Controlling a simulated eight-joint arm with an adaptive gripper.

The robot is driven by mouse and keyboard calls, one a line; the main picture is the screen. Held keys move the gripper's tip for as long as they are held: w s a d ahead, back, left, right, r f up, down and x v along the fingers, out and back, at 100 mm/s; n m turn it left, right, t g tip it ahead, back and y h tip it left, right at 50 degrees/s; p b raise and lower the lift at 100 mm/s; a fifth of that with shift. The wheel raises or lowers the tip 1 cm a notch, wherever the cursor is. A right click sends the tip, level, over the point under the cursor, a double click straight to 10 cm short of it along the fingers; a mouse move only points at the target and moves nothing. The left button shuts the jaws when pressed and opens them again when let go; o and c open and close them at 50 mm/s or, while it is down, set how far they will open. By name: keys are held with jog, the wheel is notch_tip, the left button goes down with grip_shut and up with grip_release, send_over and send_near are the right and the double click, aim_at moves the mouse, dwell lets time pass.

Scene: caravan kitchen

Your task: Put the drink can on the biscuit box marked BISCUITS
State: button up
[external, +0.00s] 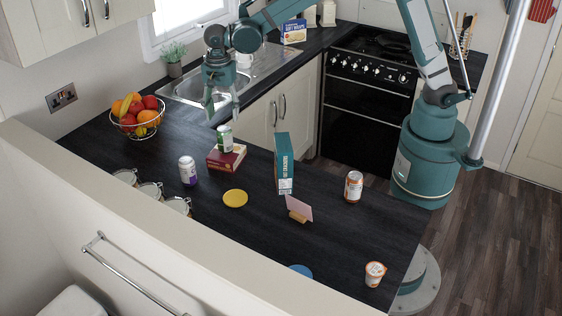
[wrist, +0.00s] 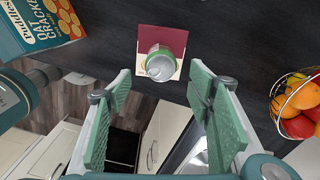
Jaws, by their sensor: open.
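A green and white can (external: 224,138) stands upright on a dark red box (external: 226,160) lying flat on the worktop. In the wrist view the can's silver top (wrist: 160,65) shows over the red box (wrist: 160,38); the box's lettering cannot be read. My gripper (external: 222,117) is open and empty, pointing down just above the can. In the wrist view its two fingers (wrist: 159,82) are spread to either side, apart from the can. A purple and white can (external: 188,171) and an orange-brown can (external: 353,187) stand on the worktop.
A tall teal cracker box (external: 284,163) stands right of the red box. A yellow disc (external: 235,198), a pink card in a holder (external: 299,209), an orange-white pot (external: 374,273), jars (external: 150,190) and a fruit basket (external: 136,117) surround it. Bare worktop lies between them.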

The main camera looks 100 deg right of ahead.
jog(key=s+a+r+n+t, duration=0.1)
jog(key=s+a+r+n, duration=0.3)
jog(key=s, duration=0.3)
jog(key=s+a+r+n+t, duration=0.1)
jog(key=s+r+n, duration=0.2)
jog(key=s+r, duration=0.25)
jog(key=s+a+r+n+t, duration=0.1)
jog(key=s+a+r+n, duration=0.3)
jog(key=s, duration=0.4)
jog(key=s+a+f+n+t, duration=0.1)
jog(key=s+n+t, duration=0.1)
jog(key=s+n, duration=0.4)
jog(key=s+a+f+n+t, duration=0.1)
jog(key=s+n, duration=0.5)
jog(key=s, duration=1)
jog(key=shift+a+t, duration=0.6)
jog(key=shift+a, duration=0.15)
